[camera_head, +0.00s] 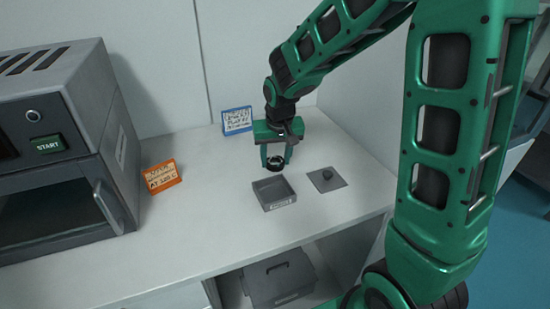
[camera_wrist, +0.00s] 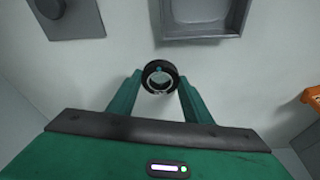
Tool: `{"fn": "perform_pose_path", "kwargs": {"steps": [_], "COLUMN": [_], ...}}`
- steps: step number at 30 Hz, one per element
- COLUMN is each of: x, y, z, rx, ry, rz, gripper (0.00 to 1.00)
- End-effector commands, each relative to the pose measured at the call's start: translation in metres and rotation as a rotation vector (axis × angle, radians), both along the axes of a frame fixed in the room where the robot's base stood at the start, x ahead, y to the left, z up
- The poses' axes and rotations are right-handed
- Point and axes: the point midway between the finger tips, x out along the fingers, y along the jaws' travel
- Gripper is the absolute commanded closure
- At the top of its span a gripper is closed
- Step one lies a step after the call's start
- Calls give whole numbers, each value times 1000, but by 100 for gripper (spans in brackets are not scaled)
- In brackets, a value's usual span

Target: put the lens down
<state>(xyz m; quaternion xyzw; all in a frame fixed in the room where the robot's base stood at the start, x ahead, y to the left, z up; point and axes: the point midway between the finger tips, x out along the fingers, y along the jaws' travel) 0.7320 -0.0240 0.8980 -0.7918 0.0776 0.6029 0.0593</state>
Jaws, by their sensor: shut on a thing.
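The lens (camera_head: 274,163) is a small dark ring around a clear centre. My green gripper (camera_head: 276,158) is shut on it and holds it above the white counter, just behind the grey open tray (camera_head: 272,205). In the wrist view the lens (camera_wrist: 160,76) sits between the two fingertips (camera_wrist: 159,84), with bare counter around it. The tray (camera_wrist: 243,22) shows at the top of that view, apart from the lens. The height of the lens over the counter is hard to tell.
A grey square lid with a knob (camera_head: 326,179) lies right of the tray. An orange sign (camera_head: 162,177) and a blue sign (camera_head: 237,121) stand on the counter. A grey oven-like machine (camera_head: 60,150) fills the left. A grey box (camera_head: 278,275) sits below.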

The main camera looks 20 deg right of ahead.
Motion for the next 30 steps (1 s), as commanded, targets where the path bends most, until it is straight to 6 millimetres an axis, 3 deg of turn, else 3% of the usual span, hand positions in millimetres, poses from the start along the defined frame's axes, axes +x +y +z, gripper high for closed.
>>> {"fn": "perform_pose_path", "kwargs": {"steps": [1,2,4,17,30], "x": [0,0,0,-1,-22], "y": [0,0,0,0,4], "z": [-1,-1,-1,8,87], "rx": [0,0,0,0,0], "ry": [1,0,0,-2,-5], "rz": [0,-1,-1,-1,-2], "gripper": [81,50,36,36,36]}}
